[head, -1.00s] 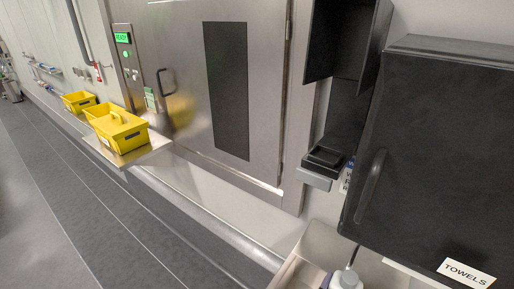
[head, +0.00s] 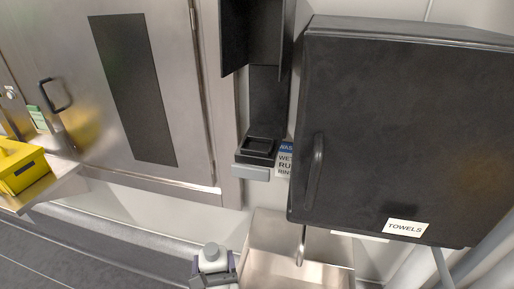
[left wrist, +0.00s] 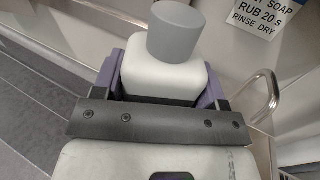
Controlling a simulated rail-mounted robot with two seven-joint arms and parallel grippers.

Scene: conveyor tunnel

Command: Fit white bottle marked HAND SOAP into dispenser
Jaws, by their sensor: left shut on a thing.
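A white bottle (head: 213,260) with a grey cap is at the bottom of the head view, upright or nearly so. My left gripper (head: 213,280) is shut on it. In the left wrist view the bottle (left wrist: 165,80) sits between the fingers (left wrist: 163,92), its grey cap sticking up. No marking shows on its visible faces. The black dispenser (head: 268,95) is open on the wall, above and to the right of the bottle. Its lower part has a square recess (head: 258,146) and a grey bar (head: 251,173) below. The bottle is apart from it. My right gripper is not in view.
A large black towel cabinet (head: 400,130) juts out right of the dispenser. A steel sink (head: 270,235) with a curved tap (head: 301,245) lies below. A steel door (head: 190,100) is at left, with a yellow carrier (head: 20,168) on a shelf.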

